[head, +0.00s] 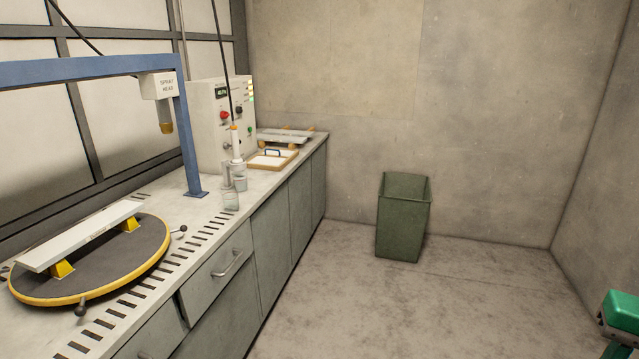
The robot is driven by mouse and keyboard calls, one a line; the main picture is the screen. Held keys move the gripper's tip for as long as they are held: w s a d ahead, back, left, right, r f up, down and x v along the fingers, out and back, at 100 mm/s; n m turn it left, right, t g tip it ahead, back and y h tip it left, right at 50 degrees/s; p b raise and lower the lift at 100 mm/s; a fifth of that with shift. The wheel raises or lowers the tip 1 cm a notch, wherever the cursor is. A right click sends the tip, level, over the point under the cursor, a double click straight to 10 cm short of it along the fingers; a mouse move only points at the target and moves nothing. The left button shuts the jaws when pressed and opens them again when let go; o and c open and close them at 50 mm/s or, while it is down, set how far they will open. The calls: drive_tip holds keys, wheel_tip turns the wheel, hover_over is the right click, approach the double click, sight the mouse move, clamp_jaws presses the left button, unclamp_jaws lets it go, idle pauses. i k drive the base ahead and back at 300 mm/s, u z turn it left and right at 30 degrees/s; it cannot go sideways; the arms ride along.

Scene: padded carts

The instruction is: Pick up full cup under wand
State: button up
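A wand (236,143), white with an orange top, stands upright on the counter near the control box, with a black hose running up from it. Two small clear cups are close together below it. One cup (240,184) is at the back, nearly under the wand. The other cup (231,201) is nearer to me and slightly left. Both look upright; the contents are too small to tell. Grey fittings beside the wand partly crowd the cups.
The counter (262,189) runs along the left wall. A blue frame (190,140) with a spray head (160,85) stands left of the cups. A round turntable (150,262) is nearer. A green bin (403,220) stands on otherwise open floor.

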sight(240, 178)
drive_tip(key=i, duration=1.15)
drive_tip(key=u, duration=0.5)
drive_tip(key=i, duration=1.25)
drive_tip(key=u, duration=0.6)
drive_tip(key=i, duration=0.55)
drive_tip(key=u, duration=0.25)
